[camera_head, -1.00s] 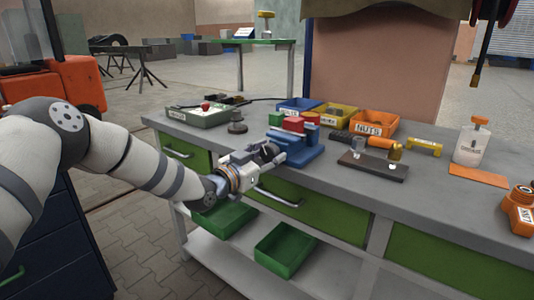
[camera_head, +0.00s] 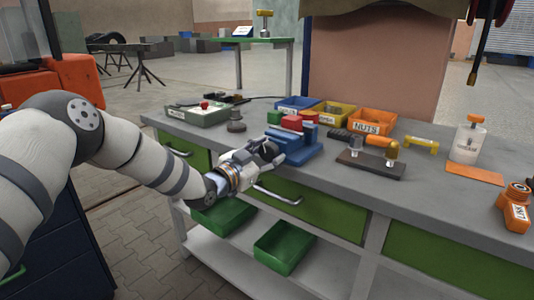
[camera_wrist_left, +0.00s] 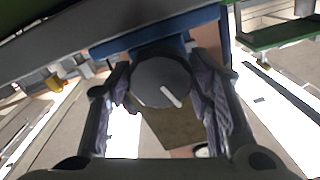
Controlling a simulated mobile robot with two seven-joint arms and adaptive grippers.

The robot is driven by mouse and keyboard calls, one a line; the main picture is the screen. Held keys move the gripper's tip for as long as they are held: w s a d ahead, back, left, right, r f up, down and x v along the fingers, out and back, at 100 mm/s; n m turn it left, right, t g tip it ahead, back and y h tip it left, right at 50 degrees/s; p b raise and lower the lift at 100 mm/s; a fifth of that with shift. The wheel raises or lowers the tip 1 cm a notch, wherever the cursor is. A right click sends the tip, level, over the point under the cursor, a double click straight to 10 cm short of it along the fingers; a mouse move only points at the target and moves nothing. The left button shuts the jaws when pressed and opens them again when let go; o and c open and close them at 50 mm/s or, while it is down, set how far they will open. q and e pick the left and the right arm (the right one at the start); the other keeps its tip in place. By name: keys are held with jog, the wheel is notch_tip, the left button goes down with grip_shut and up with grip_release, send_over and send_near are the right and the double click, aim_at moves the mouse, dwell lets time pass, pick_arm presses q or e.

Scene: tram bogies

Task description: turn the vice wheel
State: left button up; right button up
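The blue vice (camera_head: 300,152) stands at the front edge of the grey workbench, with red parts on top. My left gripper (camera_head: 268,153) is at the vice's near side and hides the wheel in the head view. In the left wrist view the vice wheel (camera_wrist_left: 160,82) is a dark grey disc with a white mark pointing down and to the right. The gripper's two fingers lie on either side of the wheel and look closed against its rim. The blue vice body (camera_wrist_left: 150,50) shows behind the wheel. My right gripper is not in view.
Around the vice on the bench (camera_head: 345,187) are a grey box with a red button (camera_head: 204,106), a dark round piece (camera_head: 236,124), an orange nuts bin (camera_head: 372,122) and a dark fixture board (camera_head: 370,166). Green drawers and green bins (camera_head: 285,247) are below.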

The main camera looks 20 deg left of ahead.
pick_arm(q)
jog(key=shift+o, duration=0.9)
jog(key=v, duration=1.2)
